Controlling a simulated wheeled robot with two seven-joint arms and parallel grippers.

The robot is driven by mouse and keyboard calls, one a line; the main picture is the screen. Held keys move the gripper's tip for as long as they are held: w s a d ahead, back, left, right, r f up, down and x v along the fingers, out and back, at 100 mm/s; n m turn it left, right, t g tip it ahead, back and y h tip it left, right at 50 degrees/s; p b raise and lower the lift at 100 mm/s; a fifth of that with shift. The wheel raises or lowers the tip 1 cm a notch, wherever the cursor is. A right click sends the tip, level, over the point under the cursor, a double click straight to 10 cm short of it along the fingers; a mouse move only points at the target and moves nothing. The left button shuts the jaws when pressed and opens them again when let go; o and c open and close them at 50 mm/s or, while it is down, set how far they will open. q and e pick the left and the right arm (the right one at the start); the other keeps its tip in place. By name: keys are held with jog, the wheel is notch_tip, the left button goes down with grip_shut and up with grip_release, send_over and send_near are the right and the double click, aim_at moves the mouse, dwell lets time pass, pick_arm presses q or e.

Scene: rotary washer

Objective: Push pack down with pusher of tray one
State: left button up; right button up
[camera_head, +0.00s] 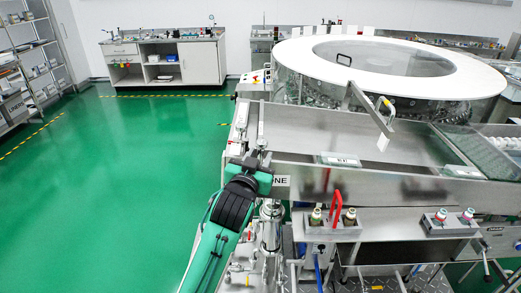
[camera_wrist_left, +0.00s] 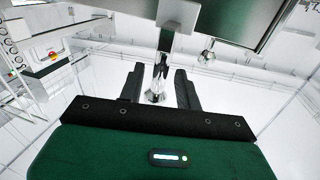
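Tray one (camera_head: 310,135) is the long steel tray in the middle of the head view, with a sign ending in "ONE" (camera_head: 281,181) on its front left. My left gripper (camera_head: 257,160) is at the tray's left end. In the left wrist view its two dark fingers (camera_wrist_left: 160,90) are apart, with a small shiny metal knob (camera_wrist_left: 156,96) on a stem between them. I see gaps beside the knob. This may be the pusher, but I cannot tell for sure. A pale flat piece (camera_head: 341,160) lies at the tray's front edge; I cannot tell if it is the pack.
A round washer with a white ring top (camera_head: 300,58) stands behind the tray. A slanted bar (camera_head: 369,108) reaches over the tray. Bottle holders (camera_head: 450,222) and a red handle (camera_head: 336,208) are in front. Green floor is clear at left.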

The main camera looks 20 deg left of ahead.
pick_arm(q)
jog(key=shift+w, duration=0.85)
jog(key=shift+c, duration=0.2)
grip_shut()
jog(key=shift+f, duration=0.1)
